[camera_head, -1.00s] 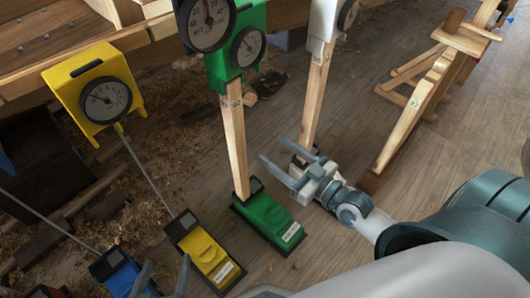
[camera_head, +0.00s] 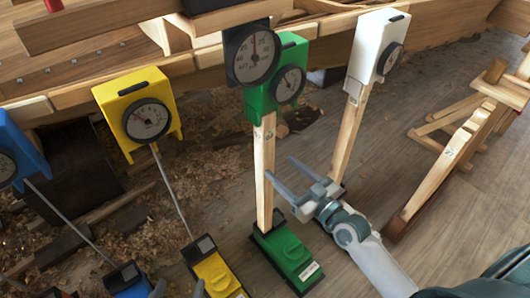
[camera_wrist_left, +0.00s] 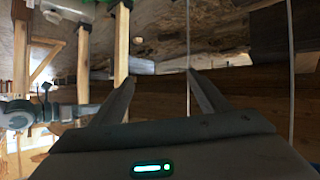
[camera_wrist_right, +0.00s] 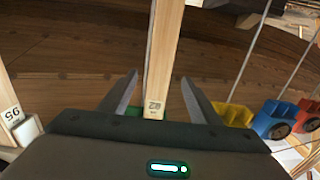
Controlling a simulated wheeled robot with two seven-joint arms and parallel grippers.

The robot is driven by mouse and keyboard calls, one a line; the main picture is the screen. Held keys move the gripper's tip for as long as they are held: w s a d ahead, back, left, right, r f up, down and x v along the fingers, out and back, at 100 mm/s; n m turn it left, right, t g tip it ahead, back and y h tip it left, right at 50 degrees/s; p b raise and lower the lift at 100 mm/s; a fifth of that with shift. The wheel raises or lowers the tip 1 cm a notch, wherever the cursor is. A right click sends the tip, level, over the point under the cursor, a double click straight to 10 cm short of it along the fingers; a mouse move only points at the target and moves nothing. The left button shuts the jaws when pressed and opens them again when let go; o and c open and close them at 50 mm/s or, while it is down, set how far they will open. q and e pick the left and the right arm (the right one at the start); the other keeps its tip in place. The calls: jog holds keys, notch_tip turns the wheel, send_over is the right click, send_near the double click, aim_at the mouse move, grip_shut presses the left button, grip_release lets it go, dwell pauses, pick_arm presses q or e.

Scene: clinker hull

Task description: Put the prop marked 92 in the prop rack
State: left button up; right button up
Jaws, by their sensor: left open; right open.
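The wooden prop marked 92 (camera_head: 264,170) stands upright on a green base (camera_head: 287,255), under a green gauge head (camera_head: 288,75). My right gripper (camera_head: 280,168) is open, its fingertips close beside the prop's right side. In the right wrist view the prop (camera_wrist_right: 163,60), its mark upside down, shows between the open fingers (camera_wrist_right: 160,85); I cannot tell whether they touch it. My left gripper (camera_head: 179,287) is open at the bottom edge of the head view, with nothing held in the left wrist view (camera_wrist_left: 158,85). I cannot make out the prop rack for certain.
Yellow (camera_head: 138,105) and blue gauges on thin rods stand left. A wooden trestle (camera_head: 455,150) stands right.

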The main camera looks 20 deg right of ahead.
aim_at(270, 154)
jog(key=x, duration=0.9)
pick_arm(q)
jog(key=shift+w+d+r+t, duration=0.2)
jog(key=shift+d+r+t, duration=0.1)
jog(key=shift+r, duration=0.15)
jog(key=shift+w+d+r+t, duration=0.2)
jog(key=shift+d+r+t, duration=0.1)
jog(key=shift+r, duration=0.15)
jog(key=shift+a, duration=0.1)
pick_arm(e)
jog(key=c, duration=1.3)
jog(key=shift+w, duration=0.1)
grip_shut()
pick_arm(q)
jog(key=shift+a, duration=0.1)
pick_arm(e)
jog(key=shift+r, duration=0.1)
pick_arm(q)
jog(key=shift+r+p, duration=0.35)
jog(key=shift+r, duration=0.15)
pick_arm(e)
jog(key=shift+r, duration=0.4)
